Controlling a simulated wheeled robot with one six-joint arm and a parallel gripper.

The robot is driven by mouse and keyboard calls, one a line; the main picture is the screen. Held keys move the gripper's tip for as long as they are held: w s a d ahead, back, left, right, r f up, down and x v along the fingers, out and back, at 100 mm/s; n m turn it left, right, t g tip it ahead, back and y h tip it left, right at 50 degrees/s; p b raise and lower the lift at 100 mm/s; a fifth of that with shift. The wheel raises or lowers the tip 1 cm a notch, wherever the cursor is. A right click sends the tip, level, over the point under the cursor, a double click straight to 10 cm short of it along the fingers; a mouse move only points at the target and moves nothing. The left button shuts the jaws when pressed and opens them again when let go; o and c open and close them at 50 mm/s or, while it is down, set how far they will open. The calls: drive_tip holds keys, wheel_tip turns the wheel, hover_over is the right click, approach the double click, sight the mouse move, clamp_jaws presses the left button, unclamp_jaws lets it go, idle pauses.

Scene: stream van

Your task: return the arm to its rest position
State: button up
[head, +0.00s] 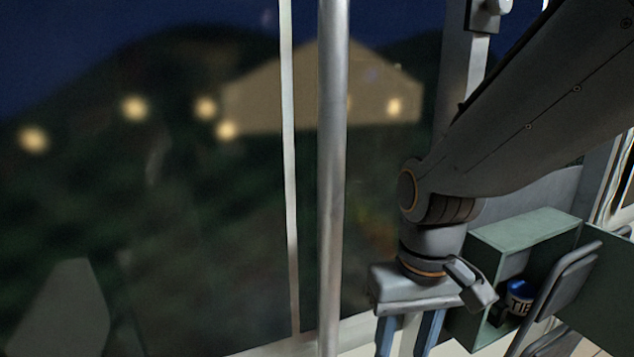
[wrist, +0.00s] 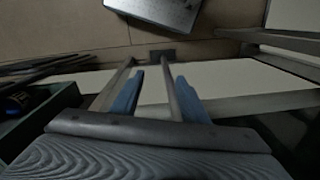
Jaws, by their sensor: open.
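My gripper (head: 408,342) hangs fingers-down at the lower right of the head view, below my dark bent arm. Its two blue-padded fingers stand apart, with nothing seen held between them. In the wrist view my gripper (wrist: 158,92) also shows its blue fingers spread, with floor and a pale strip beyond. The fingertips are cut off by the lower edge of the head view.
A green open box (head: 487,240) stands just right of my gripper, holding a dark can (head: 521,303) with lettering and blue on top. A vertical metal pole (head: 332,180) stands to the left, before a dark window with blurred lights. Grey tubular frames (head: 567,283) are at right.

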drive_tip(key=d+r+m+p, duration=0.2)
drive_tip(key=d+r+p, duration=0.4)
drive_tip(key=p, duration=0.5)
drive_tip(key=shift+s+d+h+p, duration=0.15)
drive_tip(key=shift+d+h+p, duration=0.15)
drive_tip(key=shift+d, duration=0.1)
drive_tip(key=shift+c, duration=0.4)
